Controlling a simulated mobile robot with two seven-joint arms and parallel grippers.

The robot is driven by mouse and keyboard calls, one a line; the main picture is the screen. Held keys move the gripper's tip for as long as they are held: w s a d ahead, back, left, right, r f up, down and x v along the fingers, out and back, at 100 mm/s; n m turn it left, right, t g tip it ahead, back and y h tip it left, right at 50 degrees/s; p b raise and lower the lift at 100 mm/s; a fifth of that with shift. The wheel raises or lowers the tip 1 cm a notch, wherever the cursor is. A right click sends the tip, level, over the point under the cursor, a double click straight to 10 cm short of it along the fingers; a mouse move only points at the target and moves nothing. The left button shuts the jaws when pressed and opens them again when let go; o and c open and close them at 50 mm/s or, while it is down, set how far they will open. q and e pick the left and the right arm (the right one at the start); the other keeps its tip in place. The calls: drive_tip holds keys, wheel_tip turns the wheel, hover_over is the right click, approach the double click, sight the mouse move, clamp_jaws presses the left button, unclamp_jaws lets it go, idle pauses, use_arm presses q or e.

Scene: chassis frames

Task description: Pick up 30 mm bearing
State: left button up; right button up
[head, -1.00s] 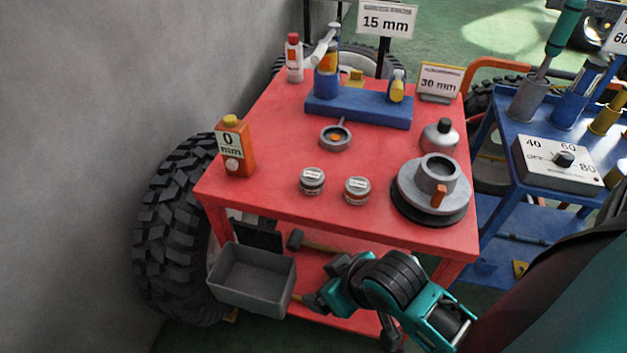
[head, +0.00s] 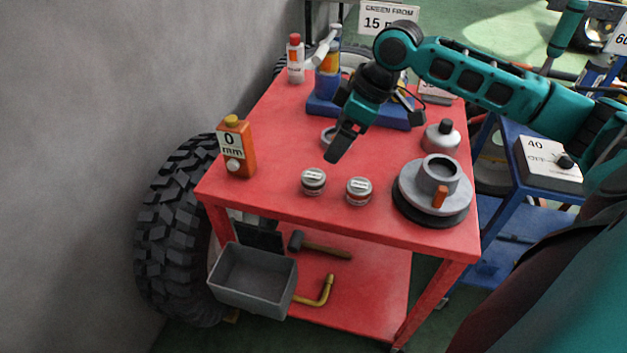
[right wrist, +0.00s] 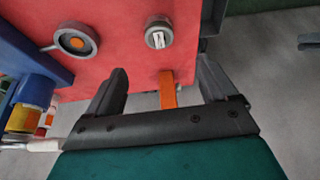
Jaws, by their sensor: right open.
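Two small round grey pieces with white labels, a left one (head: 313,182) and a right one (head: 359,192), sit on the red cart top. Their labels are too small to read, so I cannot tell which is the 30 mm bearing. The left one also shows in the right wrist view (right wrist: 158,36), beyond the fingers. My right gripper (head: 338,150) points down over the cart, above and behind the left piece. In the right wrist view its fingers (right wrist: 160,72) are apart and hold nothing. My left gripper is out of view.
A grey ring with an orange centre (right wrist: 75,41) lies near the blue stand (head: 395,117). The orange bottle (head: 237,150) stands at the left edge. The grey round fixture (head: 408,184) and a silver pot (head: 440,138) stand at the right. The cart's front strip is clear.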

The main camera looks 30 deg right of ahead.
hover_over(313, 175)
drive_tip(key=s+d, duration=0.2)
wheel_tip(313, 175, down, 6)
drive_tip(key=shift+b+x, duration=0.8)
drive_tip(key=shift+x, duration=2.2)
drive_tip(key=shift+s+a, duration=0.1)
drive_tip(key=shift+s, duration=0.05)
drive_tip(key=shift+c, duration=0.3)
drive_tip(key=shift+c, duration=1.4)
drive_tip(key=c, duration=1.1)
drive_tip(key=shift+r, duration=0.1)
drive_tip(key=shift+c, duration=0.2)
drive_tip(key=shift+r, duration=0.1)
